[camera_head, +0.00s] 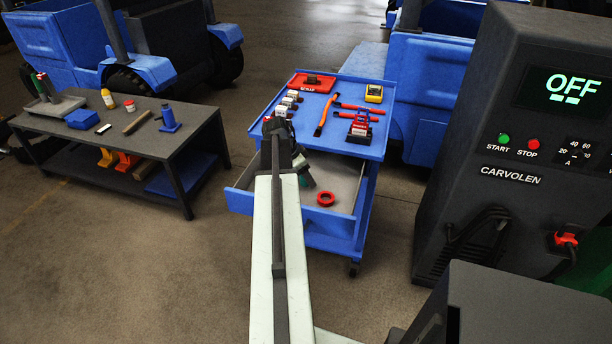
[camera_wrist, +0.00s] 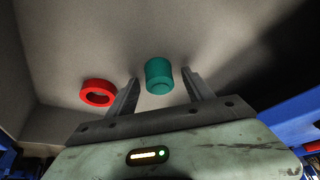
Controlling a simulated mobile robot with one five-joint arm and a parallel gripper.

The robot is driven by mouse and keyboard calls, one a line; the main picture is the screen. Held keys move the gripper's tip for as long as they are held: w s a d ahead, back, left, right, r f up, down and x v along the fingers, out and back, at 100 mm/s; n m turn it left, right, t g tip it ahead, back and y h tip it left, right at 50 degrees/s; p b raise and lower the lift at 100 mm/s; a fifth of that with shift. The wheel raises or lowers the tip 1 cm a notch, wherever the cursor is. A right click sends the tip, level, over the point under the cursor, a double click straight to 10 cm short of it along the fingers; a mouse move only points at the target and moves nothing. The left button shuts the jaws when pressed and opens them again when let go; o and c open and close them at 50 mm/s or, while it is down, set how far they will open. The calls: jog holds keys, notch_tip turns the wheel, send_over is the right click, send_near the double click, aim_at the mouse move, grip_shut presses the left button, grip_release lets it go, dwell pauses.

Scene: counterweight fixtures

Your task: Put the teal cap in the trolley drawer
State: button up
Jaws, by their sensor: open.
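The trolley drawer (camera_head: 262,203) is pulled open below the blue trolley top, with a grey inside. In the wrist view, the teal cap (camera_wrist: 159,74) is over the drawer's grey floor (camera_wrist: 225,30). My gripper (camera_wrist: 160,80) is open, with one finger on each side of the cap and a gap at both sides. I cannot tell whether the cap's far end touches the floor. In the head view my gripper (camera_head: 307,180) is inside the drawer area, and my arm hides most of the cap.
A red ring (camera_wrist: 98,93) lies in the drawer beside the cap; it also shows in the head view (camera_head: 325,199). The trolley top (camera_head: 362,149) holds tools and a red tray (camera_head: 312,82). A dark workbench (camera_head: 170,143) stands left and a dark machine (camera_head: 490,215) right.

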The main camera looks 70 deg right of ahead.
jog(key=p+v, duration=1.1)
jog(key=v, duration=0.1)
jog(key=shift+r, duration=0.15)
jog(key=w+a+f+n+t+y, duration=0.1)
jog(key=w+a+n, duration=0.5)
jog(key=w+a, duration=0.65)
jog(key=w+a+f+n+t, duration=0.1)
jog(key=w+a+n+t, duration=0.1)
jog(key=w+a+n, duration=0.8)
jog(key=w+a+n+y, duration=0.1)
jog(key=w+a+n, duration=0.1)
jog(key=a, duration=1)
jog(key=w+a+n, duration=0.1)
jog(key=a+n, duration=0.4)
jog(key=a, duration=0.8)
jog(key=w+a+n+y, duration=0.1)
jog(key=w+a+n, duration=0.1)
jog(key=a, duration=1.1)
jog(key=shift+w+n+y, duration=0.3)
jog(key=shift+w+n, duration=0.05)
jog(key=shift+n, duration=0.35)
jog(key=shift+a+f, duration=0.1)
